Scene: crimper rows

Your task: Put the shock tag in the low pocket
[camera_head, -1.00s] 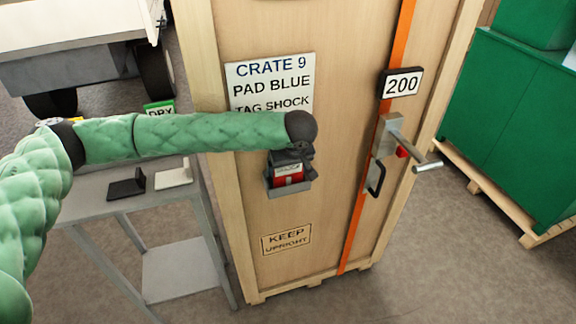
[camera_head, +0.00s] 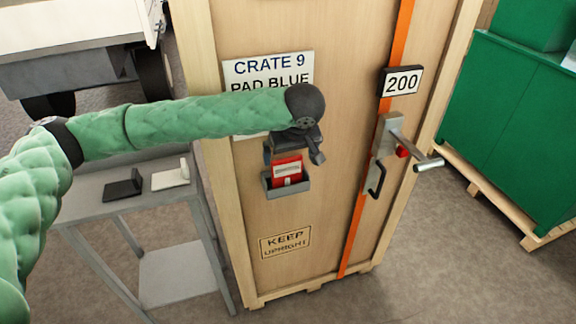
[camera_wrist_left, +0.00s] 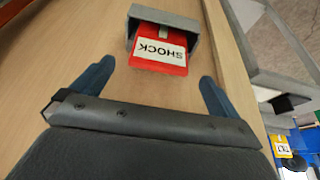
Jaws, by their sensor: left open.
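The red shock tag (camera_head: 287,170) with a white label stands in the grey low pocket (camera_head: 287,186) on the front of the wooden crate. In the left wrist view the tag (camera_wrist_left: 172,66) reads SHOCK, and its end is inside the pocket (camera_wrist_left: 166,14). My left gripper (camera_head: 294,155) is just above the tag in the head view. Its two blue fingers (camera_wrist_left: 150,82) are spread wide in the wrist view, with the tag beyond them and clear of both. My right gripper is not in view.
The crate (camera_head: 330,215) has a CRATE 9 sign (camera_head: 265,72), partly hidden by my arm, and a latch handle (camera_head: 408,148) at right. A grey side table (camera_head: 130,205) with black and white holders stands left. Green cabinets (camera_head: 515,130) stand right.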

